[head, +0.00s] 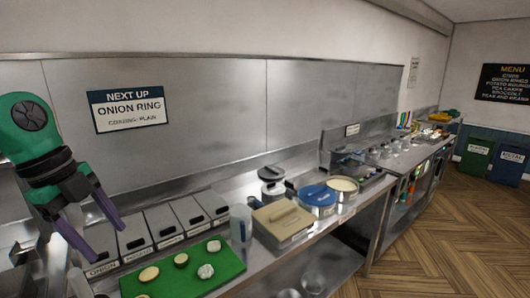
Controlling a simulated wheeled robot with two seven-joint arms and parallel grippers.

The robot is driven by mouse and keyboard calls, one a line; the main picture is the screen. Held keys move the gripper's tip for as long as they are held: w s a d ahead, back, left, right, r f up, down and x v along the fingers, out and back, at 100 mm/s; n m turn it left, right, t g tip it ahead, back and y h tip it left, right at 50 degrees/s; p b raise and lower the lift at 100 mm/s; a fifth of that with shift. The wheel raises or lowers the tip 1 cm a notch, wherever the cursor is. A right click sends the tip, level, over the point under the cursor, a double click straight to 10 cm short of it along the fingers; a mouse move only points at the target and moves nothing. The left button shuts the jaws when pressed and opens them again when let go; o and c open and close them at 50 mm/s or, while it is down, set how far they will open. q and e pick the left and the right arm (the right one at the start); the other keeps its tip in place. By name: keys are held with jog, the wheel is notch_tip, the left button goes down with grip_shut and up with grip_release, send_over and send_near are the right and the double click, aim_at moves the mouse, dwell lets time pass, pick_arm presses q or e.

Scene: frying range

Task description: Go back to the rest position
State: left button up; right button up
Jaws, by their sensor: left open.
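My left gripper (92,224) hangs at the left of the head view on its green and black arm. Its two purple fingers point down and stand apart, with nothing visible between them. It is in front of the row of labelled steel bins (134,236), above the left end of the counter. My right gripper is not in view.
A green board (222,272) with several pale food pieces lies below the bins. The wooden floor (440,235) at right is clear.

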pick_arm(q)
jog(key=w+d+f+n+t+h, duration=0.2)
jog(key=w+f+n+t+h, duration=0.35)
jog(key=w+f+t, duration=0.5)
jog(key=a+f+n+t+y, duration=0.3)
jog(key=a+f+n+y, duration=0.3)
jog(key=f+n+y, duration=0.2)
jog(key=s+f+n+g+y, duration=0.3)
jog(key=s+f+n+g, duration=0.1)
jog(key=s+f, duration=0.45)
jog(key=s+d+f+n+g+h, duration=0.25)
jog(key=s+d+f+g, duration=0.55)
jog(key=s, duration=0.5)
jog(key=s+f+m+b, duration=0.1)
jog(key=s+f+b, duration=0.15)
jog(key=f, duration=1.35)
jog(key=s+f+b, duration=0.1)
jog(key=f+b, duration=0.2)
jog(key=f, duration=1.2)
jog(key=s+a+f+g+b, duration=0.2)
jog(key=s+f+b, duration=0.2)
jog(key=s+f, duration=1.2)
jog(key=shift+s+f+m, duration=0.15)
jog(key=shift+f+m, duration=0.15)
jog(key=shift+f, duration=0.35)
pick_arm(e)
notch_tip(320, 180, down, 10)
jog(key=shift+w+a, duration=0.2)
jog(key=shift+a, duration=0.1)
